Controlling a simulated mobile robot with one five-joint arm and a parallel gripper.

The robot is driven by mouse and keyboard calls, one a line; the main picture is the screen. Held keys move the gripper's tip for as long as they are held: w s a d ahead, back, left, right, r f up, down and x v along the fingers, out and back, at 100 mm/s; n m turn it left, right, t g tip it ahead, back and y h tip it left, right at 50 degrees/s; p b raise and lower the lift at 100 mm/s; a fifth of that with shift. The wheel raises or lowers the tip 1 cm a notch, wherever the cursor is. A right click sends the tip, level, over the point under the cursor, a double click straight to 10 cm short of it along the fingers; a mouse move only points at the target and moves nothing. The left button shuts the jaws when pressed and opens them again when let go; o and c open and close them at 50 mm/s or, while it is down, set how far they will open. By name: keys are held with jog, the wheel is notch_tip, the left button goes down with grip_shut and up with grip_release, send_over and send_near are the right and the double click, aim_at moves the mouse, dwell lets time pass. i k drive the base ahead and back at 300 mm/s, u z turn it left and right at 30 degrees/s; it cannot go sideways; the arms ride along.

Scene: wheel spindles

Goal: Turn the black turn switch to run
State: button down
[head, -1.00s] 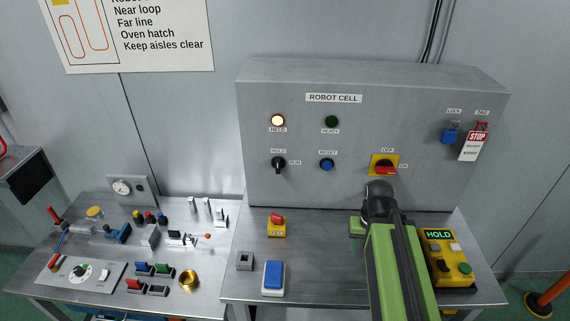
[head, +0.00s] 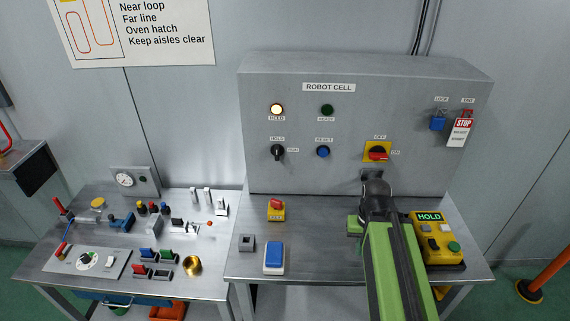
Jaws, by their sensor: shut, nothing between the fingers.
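The black turn switch (head: 278,153) is on the grey control box, between the labels HOLD above it and RUN to its right. Its handle looks upright, toward HOLD. The HELD lamp (head: 277,110) above it glows warm white; the READY lamp (head: 327,110) is dark green and unlit. My gripper (head: 371,175) shows only as a small dark part beyond my black wrist, below the red and yellow rotary switch. It is to the right of and lower than the black switch, well apart from it. It is shut and empty; my wrist hides most of it.
A blue RESET button (head: 323,152) sits between the black switch and the red and yellow rotary switch (head: 377,152). A blue padlock (head: 437,123) and STOP tag (head: 460,130) hang at right. A yellow pendant (head: 437,240) reading HOLD lies right of my arm.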

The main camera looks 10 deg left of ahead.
aim_at(277, 151)
jog(key=u, duration=0.2)
jog(key=k, duration=0.4)
jog(key=u, duration=3.15)
jog(key=k, duration=1.15)
jog(key=z, duration=1.5)
jog(key=i, duration=1.3)
jog(key=u, duration=0.4)
